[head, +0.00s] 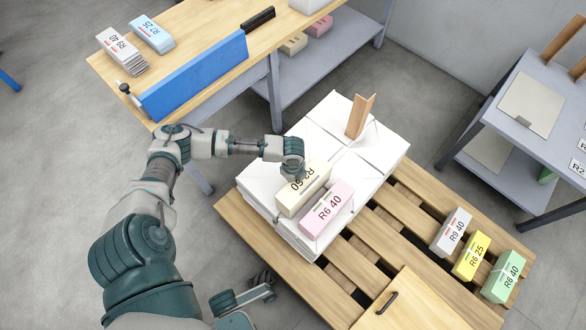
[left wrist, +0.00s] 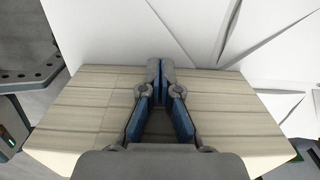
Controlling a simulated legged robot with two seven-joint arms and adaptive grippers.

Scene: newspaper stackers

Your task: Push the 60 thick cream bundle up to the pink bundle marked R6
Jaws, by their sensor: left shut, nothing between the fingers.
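The thick cream bundle (head: 291,203), with 60 on its label, lies on white paper stacks on a pallet. The pink bundle (head: 327,208) marked R6 40 lies alongside it, lower right in the head view. The two are very close; I cannot tell whether they touch. My left gripper (head: 293,174) is at the cream bundle's far side, away from the pink one. In the left wrist view its shut fingers (left wrist: 162,68) stand in front of the cream bundle's layered side (left wrist: 85,105), with nothing between them. The pink bundle is hidden there. My right gripper is not in view.
A wooden corner piece (head: 360,116) stands on the white stacks (head: 385,148). Grey R9 (head: 451,232), yellow R6 (head: 471,256) and green R6 (head: 503,276) bundles lie on the pallet slats (head: 402,220). A table with a blue rail (head: 195,75) stands behind my left arm.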

